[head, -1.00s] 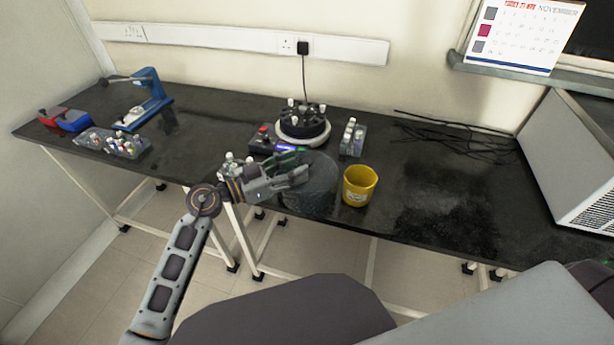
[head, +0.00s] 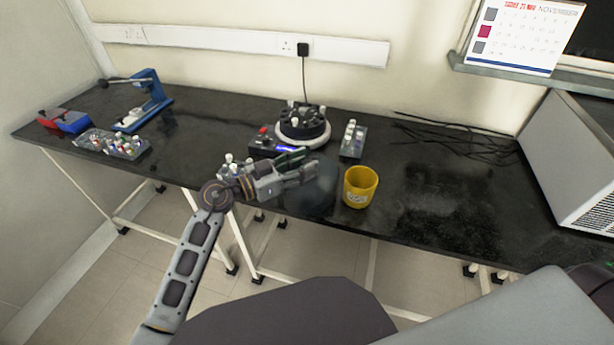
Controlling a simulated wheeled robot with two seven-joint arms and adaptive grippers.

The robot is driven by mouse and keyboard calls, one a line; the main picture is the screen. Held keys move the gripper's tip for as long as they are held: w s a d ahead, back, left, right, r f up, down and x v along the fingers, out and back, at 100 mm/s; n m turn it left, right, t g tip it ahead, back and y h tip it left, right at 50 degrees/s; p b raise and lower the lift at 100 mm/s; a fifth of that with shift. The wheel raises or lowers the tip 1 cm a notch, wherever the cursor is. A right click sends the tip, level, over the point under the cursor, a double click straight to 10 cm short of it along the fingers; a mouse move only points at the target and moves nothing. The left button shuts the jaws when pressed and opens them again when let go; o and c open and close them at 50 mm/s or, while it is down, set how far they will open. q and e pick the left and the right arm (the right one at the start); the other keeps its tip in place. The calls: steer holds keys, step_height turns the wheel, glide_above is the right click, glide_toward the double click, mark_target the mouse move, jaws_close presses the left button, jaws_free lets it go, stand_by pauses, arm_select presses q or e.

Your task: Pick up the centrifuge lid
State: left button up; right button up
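The centrifuge lid (head: 322,188) looks like a dark, see-through round cover at the front of the black bench, left of the yellow cup. It is faint against the bench, and my gripper hides its left and upper part. My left gripper (head: 312,164) reaches in from the left over the lid, its fingers pointing right. The fingers overlap the lid in the picture; I cannot tell whether they touch or grip it. The centrifuge (head: 302,127) stands uncovered behind the gripper, with light-capped tubes in its dark rotor. My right gripper is not in view.
The yellow cup (head: 360,187) stands close right of the lid. A small tube rack (head: 353,140) is right of the centrifuge. Another rack (head: 112,144) and a blue device (head: 149,100) are at left. Loose black cables (head: 455,137) lie at back right. Bench in front of them is clear.

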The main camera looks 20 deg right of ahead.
arm_select(q)
jaws_close()
steer(key=shift+r, duration=0.15)
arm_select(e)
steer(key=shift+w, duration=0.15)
arm_select(q)
steer(key=shift+r, duration=0.4)
steer(key=shift+r+p, duration=0.5)
steer(key=shift+r, duration=0.05)
step_height(320, 180, up, 4)
steer(key=shift+r+p, duration=0.1)
steer(key=shift+p, duration=0.7)
steer(key=shift+r, duration=0.7)
steer(key=shift+r+p, duration=0.6)
steer(key=shift+r, duration=0.5)
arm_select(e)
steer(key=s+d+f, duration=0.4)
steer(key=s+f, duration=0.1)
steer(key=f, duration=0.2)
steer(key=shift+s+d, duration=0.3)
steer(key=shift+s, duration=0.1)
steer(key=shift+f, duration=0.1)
